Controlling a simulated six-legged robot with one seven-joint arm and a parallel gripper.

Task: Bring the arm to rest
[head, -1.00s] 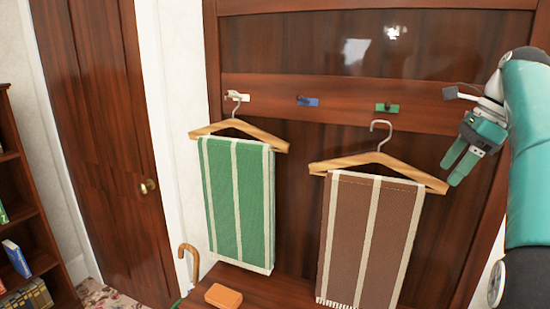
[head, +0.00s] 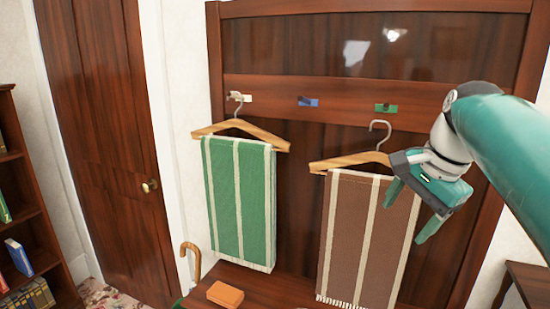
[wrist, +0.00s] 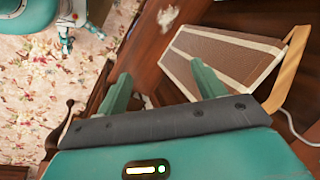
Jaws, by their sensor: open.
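My gripper (head: 408,215) is open and empty. In the head view it is at the right, overlapping the right edge of the brown striped towel (head: 360,235). The towel hangs over a wooden hanger (head: 345,162), whose right end is hidden behind my gripper. The hanger's hook shows just below the green peg (head: 386,108); I cannot tell whether they touch. In the wrist view my fingers (wrist: 160,75) are spread with nothing between them, and the brown towel (wrist: 225,58) lies beyond to the right.
A green striped towel (head: 238,200) hangs on a hanger at the white peg (head: 238,97). The blue peg (head: 307,101) is bare. An orange block (head: 225,294) lies on the bench below. A cane (head: 192,262) stands at left. A dark table (head: 530,280) is at lower right.

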